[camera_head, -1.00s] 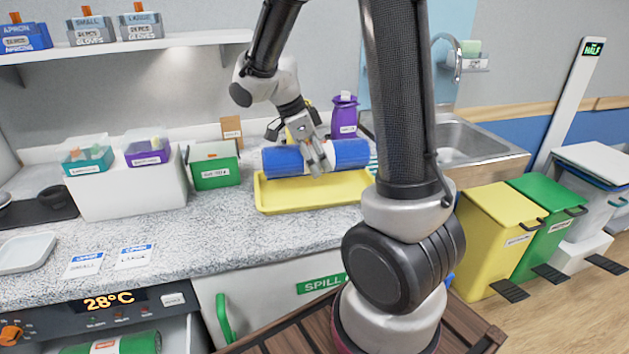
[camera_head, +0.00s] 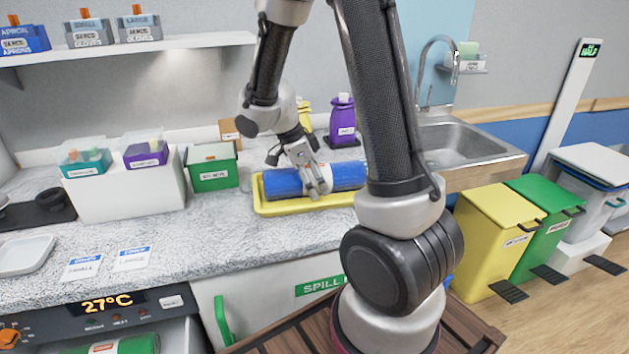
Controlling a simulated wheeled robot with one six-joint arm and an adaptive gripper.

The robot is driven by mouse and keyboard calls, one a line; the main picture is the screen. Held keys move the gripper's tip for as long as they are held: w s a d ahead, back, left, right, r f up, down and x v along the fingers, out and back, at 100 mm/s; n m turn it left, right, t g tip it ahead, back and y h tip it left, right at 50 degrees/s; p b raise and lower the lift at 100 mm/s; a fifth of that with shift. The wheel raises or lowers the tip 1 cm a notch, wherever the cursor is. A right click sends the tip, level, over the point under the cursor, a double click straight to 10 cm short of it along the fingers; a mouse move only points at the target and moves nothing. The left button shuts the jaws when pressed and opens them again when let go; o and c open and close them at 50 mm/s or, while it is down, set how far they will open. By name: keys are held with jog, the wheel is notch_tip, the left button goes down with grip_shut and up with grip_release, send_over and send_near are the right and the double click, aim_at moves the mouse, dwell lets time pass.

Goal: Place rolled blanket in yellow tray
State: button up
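The rolled blanket (camera_head: 284,183) is a blue cylinder with a pale band around its middle. It lies lengthwise within the yellow tray (camera_head: 275,208) on the counter, low between the rims. Its right end is hidden behind my arm. My gripper (camera_head: 318,186) comes down from above over the blanket's middle, with its near finger in front of the band. The far finger is hidden, so the grip looks closed around the blanket, and whether the blanket rests fully on the tray floor is hard to see.
A green box (camera_head: 213,168) stands just left of the tray. A purple bottle (camera_head: 343,120) stands behind it, and a sink (camera_head: 450,145) is to the right. A white stand with small bins (camera_head: 130,190) is farther left.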

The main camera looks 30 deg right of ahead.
jog(key=v, duration=1.1)
jog(key=shift+a+r, duration=0.15)
jog(key=shift+r, duration=0.25)
jog(key=shift+s+r, duration=0.1)
jog(key=shift+r, duration=0.2)
jog(key=s+r+n+t+y, duration=0.2)
jog(key=s+r+n+t, duration=0.1)
jog(key=s+n, duration=0.6)
jog(key=s+d+r+n+t+y, duration=0.1)
jog(key=s+r+n+t+y, duration=0.1)
jog(key=s+n, duration=0.6)
jog(key=shift+s+r+n+t, duration=0.45)
jog(key=shift+r+n, duration=0.4)
jog(key=shift+n, duration=1.65)
